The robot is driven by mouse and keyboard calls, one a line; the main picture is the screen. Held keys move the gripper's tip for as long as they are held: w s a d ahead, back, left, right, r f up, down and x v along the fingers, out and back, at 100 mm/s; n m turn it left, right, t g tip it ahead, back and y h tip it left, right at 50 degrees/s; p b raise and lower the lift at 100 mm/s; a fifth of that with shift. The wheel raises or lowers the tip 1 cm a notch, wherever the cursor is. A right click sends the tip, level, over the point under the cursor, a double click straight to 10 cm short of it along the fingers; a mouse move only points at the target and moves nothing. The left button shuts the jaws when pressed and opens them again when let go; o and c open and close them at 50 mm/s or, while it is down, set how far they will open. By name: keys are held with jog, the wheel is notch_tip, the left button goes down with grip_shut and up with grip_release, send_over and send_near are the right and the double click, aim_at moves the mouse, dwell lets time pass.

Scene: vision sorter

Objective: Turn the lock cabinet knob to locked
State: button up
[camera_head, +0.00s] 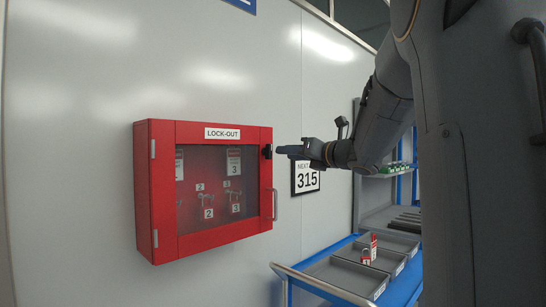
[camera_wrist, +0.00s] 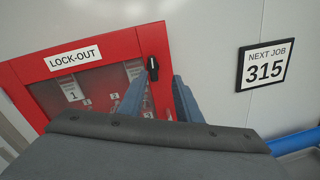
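The red lock cabinet (camera_head: 203,132), labelled LOCK-OUT, hangs on the wall with its glazed door closed. Its black knob (camera_head: 267,151) sits at the upper right of the front. In the wrist view the knob (camera_wrist: 153,67) stands roughly upright on the red frame; any lock-position markings are too small to read. My gripper (camera_head: 281,150) points at the knob from the right in the head view, a small gap apart. In the wrist view my gripper (camera_wrist: 159,79) has its two blue-grey fingers apart and empty, with the knob just beyond the tips.
A door handle (camera_head: 274,205) is on the cabinet's right edge below the knob. A NEXT JOB 315 sign (camera_wrist: 265,65) hangs to the right. A blue cart (camera_head: 308,282) with grey trays and a red padlock (camera_head: 368,251) stands below right. Shelves stand behind it.

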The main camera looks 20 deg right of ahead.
aim_at(271, 148)
jog(key=w+a+n, duration=0.1)
jog(key=w, duration=0.1)
jog(key=w+a+r+n+y+p, duration=0.1)
jog(key=w, duration=0.1)
jog(key=w+a+n+p, duration=0.1)
jog(key=w+n, duration=0.1)
jog(key=shift+r+g+y, duration=0.25)
jog(key=shift+g+y, duration=0.05)
grip_shut()
